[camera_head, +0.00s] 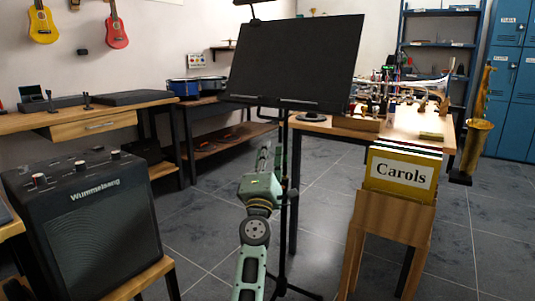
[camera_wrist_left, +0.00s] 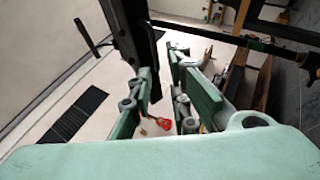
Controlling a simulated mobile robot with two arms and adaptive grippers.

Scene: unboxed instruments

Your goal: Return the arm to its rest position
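My left arm (camera_head: 255,230) rises from the bottom middle of the head view, in front of the music stand's pole. Its gripper (camera_head: 268,160) points away from me, just below the stand's dark desk. In the left wrist view the gripper's two green fingers (camera_wrist_left: 162,88) stand apart with nothing between them. The black music stand (camera_head: 295,65) is upright and also shows as a dark shape in the left wrist view (camera_wrist_left: 125,35). Whether the gripper touches it, I cannot tell. My right gripper is in neither view.
A black amplifier (camera_head: 85,220) stands at the left. A wooden stand with yellow "Carols" books (camera_head: 400,172) is at the right, before a table (camera_head: 405,125) with a trumpet (camera_head: 410,85). A saxophone (camera_head: 476,145) is farther right. Tiled floor lies open between.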

